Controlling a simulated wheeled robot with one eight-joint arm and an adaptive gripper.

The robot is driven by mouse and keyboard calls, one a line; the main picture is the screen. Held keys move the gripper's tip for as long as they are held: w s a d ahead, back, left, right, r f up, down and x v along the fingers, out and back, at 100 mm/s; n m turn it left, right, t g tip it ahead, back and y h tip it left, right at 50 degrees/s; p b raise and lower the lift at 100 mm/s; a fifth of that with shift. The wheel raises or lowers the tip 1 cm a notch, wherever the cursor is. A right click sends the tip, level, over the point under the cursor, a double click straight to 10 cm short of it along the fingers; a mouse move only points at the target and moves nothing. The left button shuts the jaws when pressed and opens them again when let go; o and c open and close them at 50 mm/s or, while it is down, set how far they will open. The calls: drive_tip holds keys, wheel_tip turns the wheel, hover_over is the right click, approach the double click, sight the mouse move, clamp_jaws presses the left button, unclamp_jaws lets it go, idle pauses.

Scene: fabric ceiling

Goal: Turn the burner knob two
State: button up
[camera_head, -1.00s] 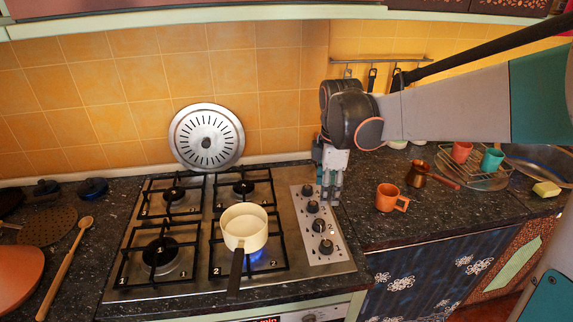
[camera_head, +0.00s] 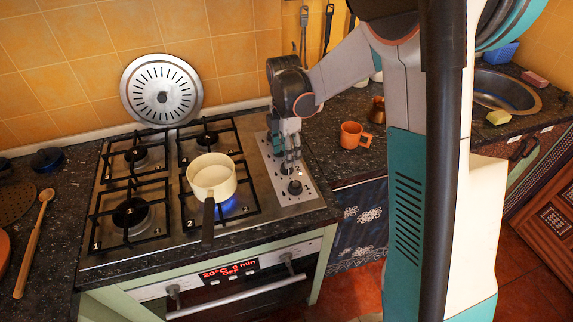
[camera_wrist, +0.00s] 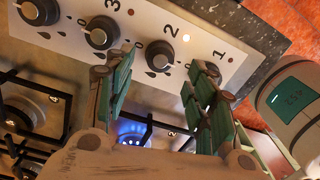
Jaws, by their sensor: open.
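The burner knob marked 2 (camera_wrist: 160,55) is a dark round knob with a silver rim on the metal control panel (camera_wrist: 135,15). It shows between the two green-padded fingers of my gripper (camera_wrist: 162,72) in the wrist view. The fingers are apart, one on each side of the knob; I cannot tell whether they touch it. A small lit dot shows beside the number 2. The knob marked 3 (camera_wrist: 102,32) lies to its left. In the head view my gripper (camera_head: 288,168) points down over the panel and hides part of the knob row. The nearest knob (camera_head: 295,187) shows in front.
A cream pot (camera_head: 212,178) stands on the front right burner above a blue flame (camera_head: 229,207), its dark handle toward the front. An orange mug (camera_head: 353,136) stands on the counter right of the stove. A round metal lid (camera_head: 161,92) leans on the tiles.

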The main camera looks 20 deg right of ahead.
drive_tip(key=shift+f+b, duration=0.45)
drive_tip(key=shift+f, duration=1.75)
